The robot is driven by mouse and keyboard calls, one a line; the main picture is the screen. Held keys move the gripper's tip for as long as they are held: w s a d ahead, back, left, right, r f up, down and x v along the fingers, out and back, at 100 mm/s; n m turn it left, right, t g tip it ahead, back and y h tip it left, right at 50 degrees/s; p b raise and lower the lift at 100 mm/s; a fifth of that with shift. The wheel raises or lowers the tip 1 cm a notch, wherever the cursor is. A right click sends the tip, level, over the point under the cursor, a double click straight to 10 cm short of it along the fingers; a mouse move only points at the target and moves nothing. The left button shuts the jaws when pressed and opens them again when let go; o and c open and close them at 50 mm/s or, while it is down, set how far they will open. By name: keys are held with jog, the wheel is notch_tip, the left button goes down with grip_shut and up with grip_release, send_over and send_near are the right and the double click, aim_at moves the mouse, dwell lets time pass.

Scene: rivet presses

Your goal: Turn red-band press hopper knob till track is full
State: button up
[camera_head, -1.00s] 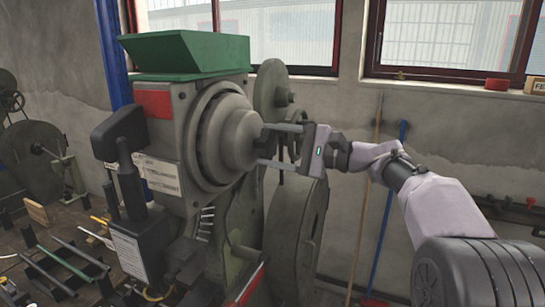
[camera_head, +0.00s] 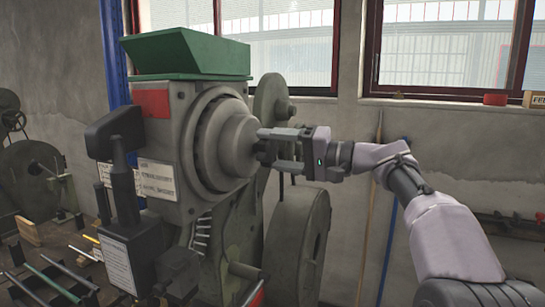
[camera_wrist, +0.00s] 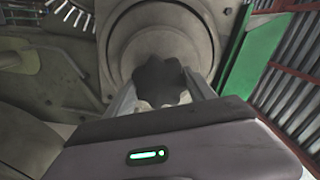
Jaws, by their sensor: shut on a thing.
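The press with the red band (camera_head: 150,103) stands left of centre in the head view, with a green hopper (camera_head: 185,55) on top. A round stepped grey hub (camera_head: 221,140) sticks out of its right side. At the hub's centre is a dark lobed knob (camera_wrist: 160,82), seen in the wrist view. My gripper (camera_head: 266,150) reaches in from the right and is shut on the knob, one finger on each side of it. The fingers hide part of the knob in the head view. The track and its fill cannot be made out.
A large grey flywheel (camera_head: 298,240) stands below my gripper. A black box on a post (camera_head: 118,190) stands in front of the press. Rods (camera_head: 50,280) lie on the bench at lower left. Brown and blue poles lean on the wall at right.

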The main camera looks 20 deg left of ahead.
jog(key=shift+n, duration=0.6)
jog(key=o, duration=1.4)
jog(key=d, duration=0.5)
jog(key=s+d, duration=0.1)
jog(key=d, duration=0.5)
jog(key=d+p, duration=0.1)
jog(key=d, duration=0.5)
jog(key=shift+s+d, duration=0.2)
